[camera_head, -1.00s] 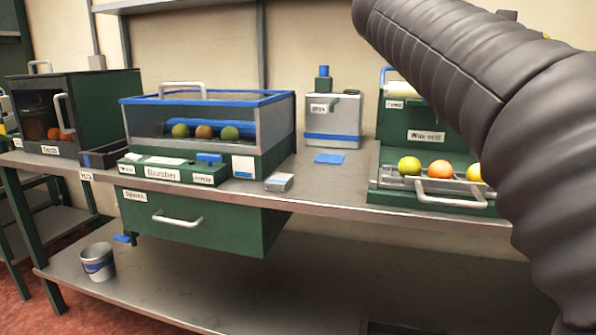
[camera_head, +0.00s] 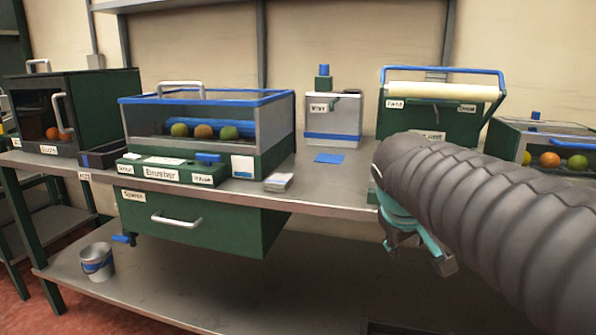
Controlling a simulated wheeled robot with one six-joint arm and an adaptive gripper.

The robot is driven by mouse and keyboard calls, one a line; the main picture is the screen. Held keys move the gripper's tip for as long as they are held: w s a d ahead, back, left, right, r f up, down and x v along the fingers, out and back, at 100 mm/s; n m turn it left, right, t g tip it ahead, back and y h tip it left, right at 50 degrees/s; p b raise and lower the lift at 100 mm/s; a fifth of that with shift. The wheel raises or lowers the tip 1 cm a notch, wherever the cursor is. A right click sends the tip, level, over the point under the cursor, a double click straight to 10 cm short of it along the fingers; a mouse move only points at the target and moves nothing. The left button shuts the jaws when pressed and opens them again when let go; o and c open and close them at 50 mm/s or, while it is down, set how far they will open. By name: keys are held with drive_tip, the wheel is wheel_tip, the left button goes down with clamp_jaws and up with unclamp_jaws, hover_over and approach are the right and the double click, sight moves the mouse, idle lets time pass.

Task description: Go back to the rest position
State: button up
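My gripper (camera_head: 440,258) hangs at the end of my dark ribbed arm, in front of the bench's front edge right of the middle. Only some teal and grey parts of it show below the arm, and I cannot tell whether its fingers are open or shut. I see nothing held in it. My arm hides most of the tray of the green machine (camera_head: 440,118) with the white roller and blue bar, and the fruit that lay there.
The metal bench (camera_head: 325,190) carries a blue-rimmed clear box (camera_head: 272,128) with several fruits, a silver dispenser (camera_head: 333,118), a dark cabinet (camera_head: 105,105) and a clear-lidded fruit box (camera_head: 515,138). A green drawer (camera_head: 200,228) hangs below. A bucket (camera_head: 97,262) stands on the lower shelf.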

drive_tip(key=s+a+f+m+y, duration=0.3)
drive_tip(key=s+f, duration=0.9)
drive_tip(key=s, duration=0.5)
drive_tip(key=shift+f+m+g, duration=0.2)
drive_tip(key=shift+m+g, duration=0.1)
drive_tip(key=shift+m, duration=0.1)
